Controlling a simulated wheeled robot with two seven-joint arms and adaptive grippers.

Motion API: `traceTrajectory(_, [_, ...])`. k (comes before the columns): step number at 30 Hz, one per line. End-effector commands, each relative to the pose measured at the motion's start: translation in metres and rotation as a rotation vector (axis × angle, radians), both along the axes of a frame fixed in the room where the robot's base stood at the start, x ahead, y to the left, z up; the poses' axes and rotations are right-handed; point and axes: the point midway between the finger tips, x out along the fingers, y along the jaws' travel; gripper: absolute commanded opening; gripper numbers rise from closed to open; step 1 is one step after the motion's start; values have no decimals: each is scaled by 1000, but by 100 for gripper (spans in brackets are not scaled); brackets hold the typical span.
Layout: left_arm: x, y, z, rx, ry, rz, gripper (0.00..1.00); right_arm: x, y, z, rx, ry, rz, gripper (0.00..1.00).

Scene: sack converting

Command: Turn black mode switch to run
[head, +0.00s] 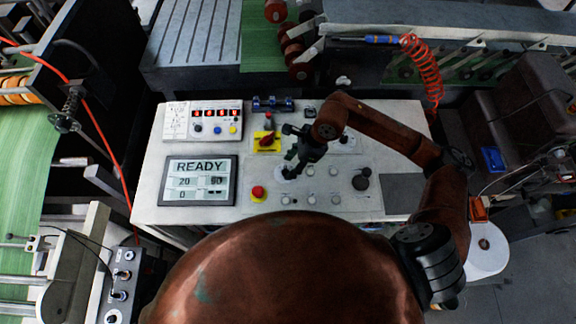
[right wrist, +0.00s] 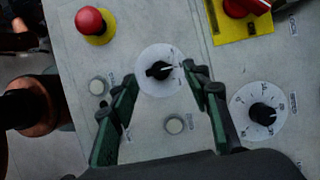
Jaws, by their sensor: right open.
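In the right wrist view a black rotary switch (right wrist: 158,70) sits on a round white dial between my right gripper's fingertips (right wrist: 170,85). Its white pointer mark points to the right in that view; the dial lettering is too small to read. The fingers are open, one on each side of the dial, and a gap shows between them and the knob. In the head view my right gripper (head: 290,151) is over the panel and partly hides the dials. A second black knob (right wrist: 262,113) on a white dial lies right of the fingers. My left gripper is not in view.
A red emergency button (head: 258,193) and a red rotary handle on a yellow plate (head: 266,142) flank the area. A READY display (head: 198,181) is at the left. A larger black knob (head: 360,182) stands at the right.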

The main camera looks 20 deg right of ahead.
Motion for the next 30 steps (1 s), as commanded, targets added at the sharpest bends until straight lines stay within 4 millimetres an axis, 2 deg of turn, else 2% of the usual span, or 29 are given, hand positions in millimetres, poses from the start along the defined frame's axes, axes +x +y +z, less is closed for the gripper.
traceTrajectory(6, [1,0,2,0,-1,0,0,2,8,-16,1,-1,2,44])
traceTrajectory(14, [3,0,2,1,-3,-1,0,3,8,-18,1,0,3,44])
traceTrajectory(30, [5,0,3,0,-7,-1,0,3,8,-17,2,-1,2,8])
